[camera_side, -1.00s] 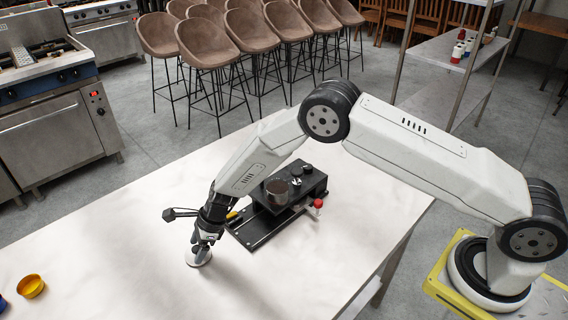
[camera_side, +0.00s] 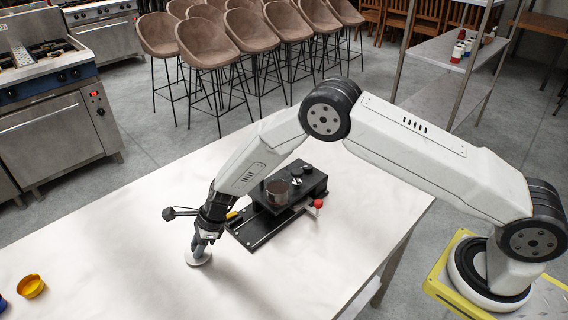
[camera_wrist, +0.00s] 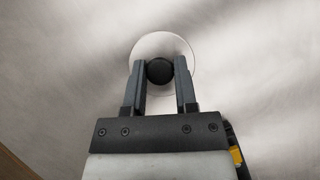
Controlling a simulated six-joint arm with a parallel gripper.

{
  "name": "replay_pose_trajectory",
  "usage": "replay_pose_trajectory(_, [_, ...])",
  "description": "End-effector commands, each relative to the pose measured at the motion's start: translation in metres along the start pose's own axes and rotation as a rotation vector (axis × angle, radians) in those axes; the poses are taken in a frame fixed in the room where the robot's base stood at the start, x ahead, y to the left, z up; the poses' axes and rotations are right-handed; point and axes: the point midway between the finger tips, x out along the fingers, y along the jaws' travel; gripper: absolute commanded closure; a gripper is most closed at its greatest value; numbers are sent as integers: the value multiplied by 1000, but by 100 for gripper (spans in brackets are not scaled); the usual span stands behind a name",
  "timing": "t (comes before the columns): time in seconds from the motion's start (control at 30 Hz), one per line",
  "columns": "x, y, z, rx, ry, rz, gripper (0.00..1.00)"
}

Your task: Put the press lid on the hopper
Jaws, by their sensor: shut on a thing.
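The press lid (camera_side: 198,258) is a pale round disc with a black knob, at the front left of the table. In the wrist view the lid (camera_wrist: 165,41) lies flat beneath my fingers. My gripper (camera_side: 199,243) points down from above and is shut on the lid's black knob; in the wrist view the two fingers (camera_wrist: 160,72) flank the knob. The lid seems to rest on the table.
A lever with a red ball (camera_side: 318,203) sticks out at the press's right side. A yellow bowl (camera_side: 31,287) and a partly cut-off blue item (camera_side: 2,303) stand at the far left. The white table (camera_side: 140,235) is otherwise clear. Stools stand beyond it.

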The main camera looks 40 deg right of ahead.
Motion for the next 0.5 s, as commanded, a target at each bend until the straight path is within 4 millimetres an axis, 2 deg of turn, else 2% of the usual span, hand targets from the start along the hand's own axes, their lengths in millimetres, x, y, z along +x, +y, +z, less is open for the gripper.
replay_pose_trajectory(0.33, [-27, 0, 16, -2, -3, -1, 100])
replay_pose_trajectory(0.5, [-45, 10, 15, 0, -3, -1, 100])
